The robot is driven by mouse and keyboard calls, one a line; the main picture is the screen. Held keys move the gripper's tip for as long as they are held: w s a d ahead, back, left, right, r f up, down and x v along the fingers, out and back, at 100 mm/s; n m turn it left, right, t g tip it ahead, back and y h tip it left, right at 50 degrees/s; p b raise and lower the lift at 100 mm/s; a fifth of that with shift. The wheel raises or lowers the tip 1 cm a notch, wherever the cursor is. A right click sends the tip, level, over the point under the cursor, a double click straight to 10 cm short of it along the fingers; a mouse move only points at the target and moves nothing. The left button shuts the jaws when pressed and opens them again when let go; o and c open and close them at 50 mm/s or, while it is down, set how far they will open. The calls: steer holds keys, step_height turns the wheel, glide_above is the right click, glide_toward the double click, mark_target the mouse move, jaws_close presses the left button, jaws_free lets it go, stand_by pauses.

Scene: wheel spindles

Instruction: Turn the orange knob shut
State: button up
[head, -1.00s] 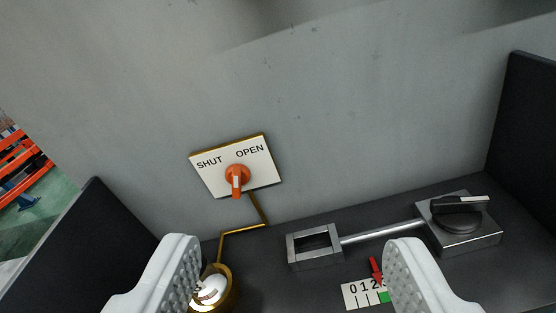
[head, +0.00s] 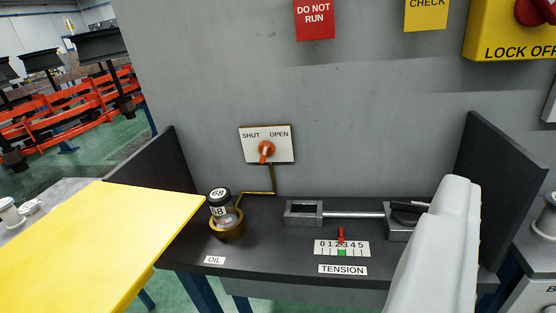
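The orange knob (head: 265,150) sits on a white plate (head: 284,154) fixed to the grey wall, near the picture's centre. The plate reads SHUT at upper left and OPEN at upper right. The knob's handle, with a white stripe, hangs roughly downward; I cannot tell its exact setting. My gripper (head: 440,245) shows only one pale finger, at lower right, close to the camera. The other finger is not visible. The visible finger stands well to the right of the knob, apart from it, and holds nothing that I can see.
A large yellow panel (head: 95,245) fills the lower left, close to me. The dark shelf (head: 270,240) below the knob carries an oil bottle (head: 222,208) in a brass cup and a tension scale (head: 342,248). Dark side panels (head: 158,160) flank it. Wall signs hang above.

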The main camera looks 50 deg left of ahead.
steer(key=m+g+y, duration=0.6)
steer(key=m+y, duration=0.5)
steer(key=y, duration=0.3)
glide_toward(263, 155)
steer(key=x, duration=0.8)
steer(key=shift+w+a, duration=0.15)
steer(key=shift+a, duration=0.05)
steer(key=shift+c, duration=0.4)
steer(key=c, duration=0.9)
